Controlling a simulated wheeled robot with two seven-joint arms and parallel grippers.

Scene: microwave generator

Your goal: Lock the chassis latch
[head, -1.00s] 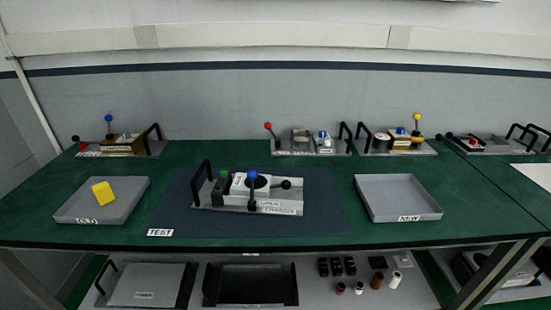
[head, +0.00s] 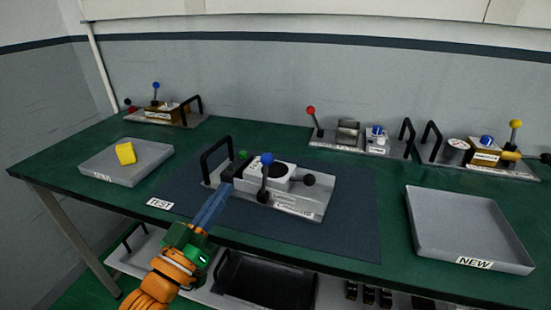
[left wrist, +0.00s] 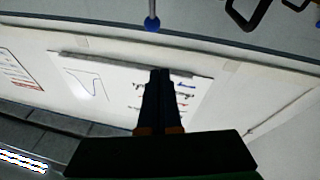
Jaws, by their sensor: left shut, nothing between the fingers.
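The labelled chassis (head: 290,203) sits on the dark test mat. It carries a white block with a round dark top, a blue-ball lever (head: 266,160) standing upright, a black-ball lever (head: 308,179) leaning right, a green knob (head: 243,155) and a black handle (head: 212,160) at its left end. Which part is the latch I cannot tell. My left gripper (head: 228,184) is shut and empty, its tips at the chassis's front left; contact is unclear. In the left wrist view, the shut fingers (left wrist: 160,75) point toward a blue ball (left wrist: 152,24) on a rod. My right gripper is out of view.
A grey tray (head: 98,168) with a yellow block (head: 125,153) is at the left. An empty tray labelled NEW (head: 468,232) is at the right. Other lever units stand along the back. The mat right of the chassis is clear.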

